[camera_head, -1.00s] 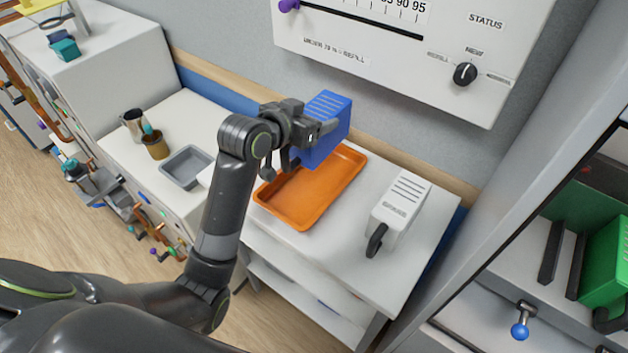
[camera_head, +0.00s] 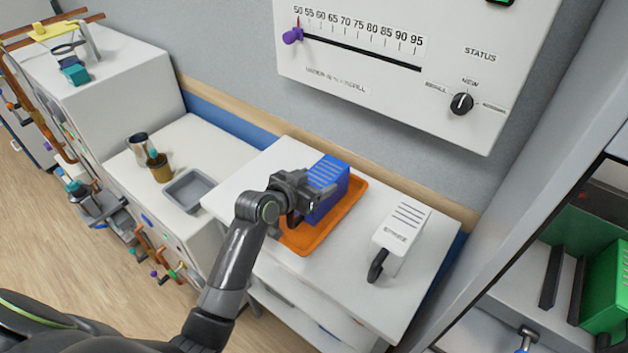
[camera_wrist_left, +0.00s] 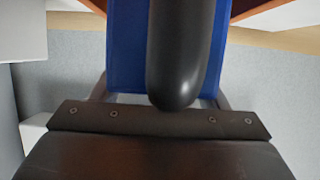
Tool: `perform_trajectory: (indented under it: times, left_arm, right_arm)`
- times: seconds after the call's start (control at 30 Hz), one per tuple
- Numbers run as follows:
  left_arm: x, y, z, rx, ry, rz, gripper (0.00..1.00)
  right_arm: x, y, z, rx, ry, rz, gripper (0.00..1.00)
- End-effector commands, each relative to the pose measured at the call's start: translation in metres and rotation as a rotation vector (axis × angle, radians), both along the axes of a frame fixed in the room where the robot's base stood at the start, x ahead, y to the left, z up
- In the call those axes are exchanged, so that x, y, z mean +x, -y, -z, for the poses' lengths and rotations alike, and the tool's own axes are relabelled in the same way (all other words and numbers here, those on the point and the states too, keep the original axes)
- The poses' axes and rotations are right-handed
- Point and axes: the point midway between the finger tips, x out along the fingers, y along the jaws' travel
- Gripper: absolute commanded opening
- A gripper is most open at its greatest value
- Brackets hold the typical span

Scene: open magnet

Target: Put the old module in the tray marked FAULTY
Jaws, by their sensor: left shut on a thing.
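The blue module (camera_head: 328,184) has ribbed lines on top. My left gripper (camera_head: 308,201) is shut on it and holds it upright over or in the orange tray (camera_head: 340,219). I cannot tell whether its underside touches the tray floor. In the left wrist view the blue module (camera_wrist_left: 128,50) fills the middle, with a dark rounded handle (camera_wrist_left: 180,55) in front of it. No FAULTY marking is readable on the orange tray. My right gripper is not in view.
A white module (camera_head: 402,235) with a dark handle stands right of the tray on the white bench. A wall panel (camera_head: 400,75) hangs behind. A green module (camera_head: 606,290) sits in the right cabinet.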

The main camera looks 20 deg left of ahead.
Motion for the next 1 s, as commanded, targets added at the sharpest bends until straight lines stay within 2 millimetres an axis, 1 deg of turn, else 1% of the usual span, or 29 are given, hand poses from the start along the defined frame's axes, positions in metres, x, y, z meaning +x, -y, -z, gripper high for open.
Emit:
perform_trajectory:
  times: [0.1, 0.23, 0.27, 0.4, 0.67, 0.77, 0.87, 1.0]
  left_arm:
    - [0.001, 0.0, -0.002, -0.001, 0.005, 0.0, 0.31]
    - [0.001, 0.0, 0.002, -0.001, 0.004, 0.0, 0.31]
    - [0.0, 0.0, 0.003, 0.0, 0.0, 0.0, 0.71]
    - [0.0, 0.0, 0.002, 0.0, 0.0, 0.0, 0.89]
    - [0.0, 0.0, 0.002, 0.0, 0.001, 0.0, 0.9]
    - [0.0, 0.0, -0.003, -0.001, 0.002, 0.0, 0.9]
    - [-0.006, -0.003, -0.003, 0.0, 0.002, -0.001, 0.9]
    - [-0.023, -0.009, -0.01, 0.001, 0.002, -0.001, 0.9]
  right_arm:
    - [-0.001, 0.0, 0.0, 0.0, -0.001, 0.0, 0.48]
    - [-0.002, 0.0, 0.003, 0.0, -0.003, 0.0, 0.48]
    - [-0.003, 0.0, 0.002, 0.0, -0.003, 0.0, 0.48]
    - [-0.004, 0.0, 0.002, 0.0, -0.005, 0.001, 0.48]
    - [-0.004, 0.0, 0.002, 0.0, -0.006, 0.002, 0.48]
    - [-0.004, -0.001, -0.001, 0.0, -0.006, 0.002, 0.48]
    - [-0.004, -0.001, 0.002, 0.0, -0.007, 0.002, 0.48]
    - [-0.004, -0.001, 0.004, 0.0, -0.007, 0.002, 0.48]
